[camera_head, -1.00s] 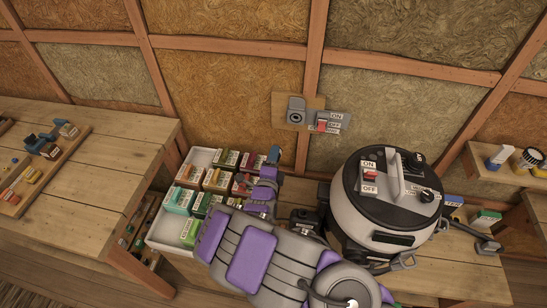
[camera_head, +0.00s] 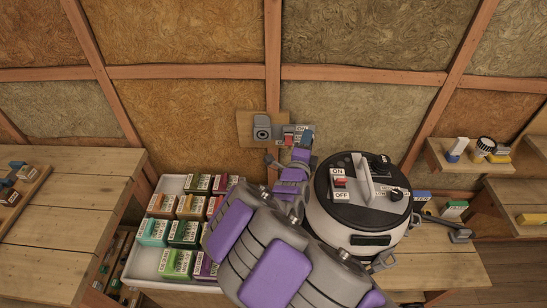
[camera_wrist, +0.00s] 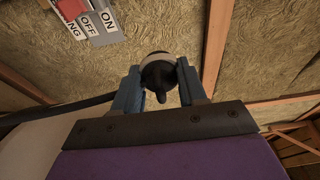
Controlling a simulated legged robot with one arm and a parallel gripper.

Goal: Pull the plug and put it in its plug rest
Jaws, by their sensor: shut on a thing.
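A dark plug (camera_wrist: 158,75) with a pale ring sits between the two blue fingers of my gripper (camera_wrist: 158,80) in the wrist view. My gripper is shut on it. In the head view my gripper (camera_head: 304,140) is at the wall, over the right part of the grey switch panel, and the plug is hidden there. A grey fitting with a round dark face (camera_head: 262,129), perhaps the plug rest, is on a wooden board left of the panel. I cannot tell whether the plug touches anything at the wall.
The red-switch panel (camera_head: 287,136) also shows upside down in the wrist view (camera_wrist: 90,18). A round black-and-white machine (camera_head: 340,215) stands just right of my arm. A white tray (camera_head: 150,265) of small boxes is at left. A black cable (camera_wrist: 60,112) runs left of my gripper.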

